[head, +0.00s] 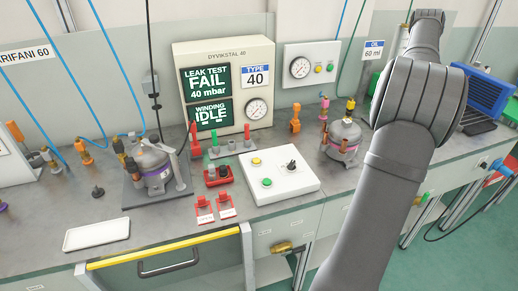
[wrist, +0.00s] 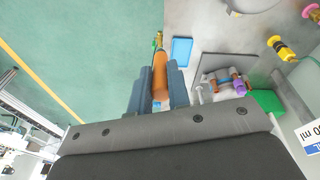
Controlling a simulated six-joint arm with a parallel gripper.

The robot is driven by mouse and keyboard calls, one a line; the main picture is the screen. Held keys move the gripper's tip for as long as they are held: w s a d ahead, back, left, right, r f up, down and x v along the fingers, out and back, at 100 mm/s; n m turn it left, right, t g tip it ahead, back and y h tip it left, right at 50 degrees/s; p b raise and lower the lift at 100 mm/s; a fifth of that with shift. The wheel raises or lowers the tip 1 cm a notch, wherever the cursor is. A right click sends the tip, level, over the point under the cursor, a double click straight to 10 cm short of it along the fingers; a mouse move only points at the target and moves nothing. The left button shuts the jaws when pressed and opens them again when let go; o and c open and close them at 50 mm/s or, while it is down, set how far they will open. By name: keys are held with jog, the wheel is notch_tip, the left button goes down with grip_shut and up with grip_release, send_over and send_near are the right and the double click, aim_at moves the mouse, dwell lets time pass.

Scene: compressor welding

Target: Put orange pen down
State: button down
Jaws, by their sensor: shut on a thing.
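The orange pen (wrist: 160,70) is a thick orange rod with a yellow-green, brass-like tip at its far end. My gripper (wrist: 157,80) is shut on it in the wrist view, with one grey-blue finger on each side. The pen points away from the wrist and appears along the line between the bench top (wrist: 205,28) and the green floor. I cannot tell its height above the bench. In the head view my arm covers part of the right side, and neither the gripper nor the held pen shows.
In the wrist view, a blue pad (wrist: 181,51) lies just right of the pen. A grey plate with coloured fittings (wrist: 225,80) and a green block (wrist: 267,101) are further right. The head view shows compressors (head: 155,168) (head: 343,138), a control box (head: 267,175) and a white tray (head: 96,234).

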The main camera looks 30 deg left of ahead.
jog(key=w+a+f+n+y, duration=0.15)
jog(key=a+n, duration=0.25)
jog(key=a, duration=0.4)
jog(key=a+f+n, duration=0.3)
jog(key=a+n, duration=0.1)
jog(key=a, duration=0.4)
jog(key=w+a+f+n+y, duration=0.15)
jog(key=a+n, duration=0.25)
jog(key=a, duration=0.4)
jog(key=s+a+f+n, duration=0.2)
jog(key=s+a+n, duration=0.1)
jog(key=a, duration=0.4)
jog(key=s+a+f+n+g, duration=0.1)
jog(key=s+a+f+n, duration=0.1)
jog(key=a+n, duration=0.4)
jog(key=s+a+f+n+h, duration=0.1)
jog(key=s+a+n, duration=0.3)
jog(key=a, duration=0.4)
jog(key=shift+s+a+f+n, duration=0.25)
jog(key=shift+a+f+n, duration=0.05)
jog(key=shift+f, duration=0.6)
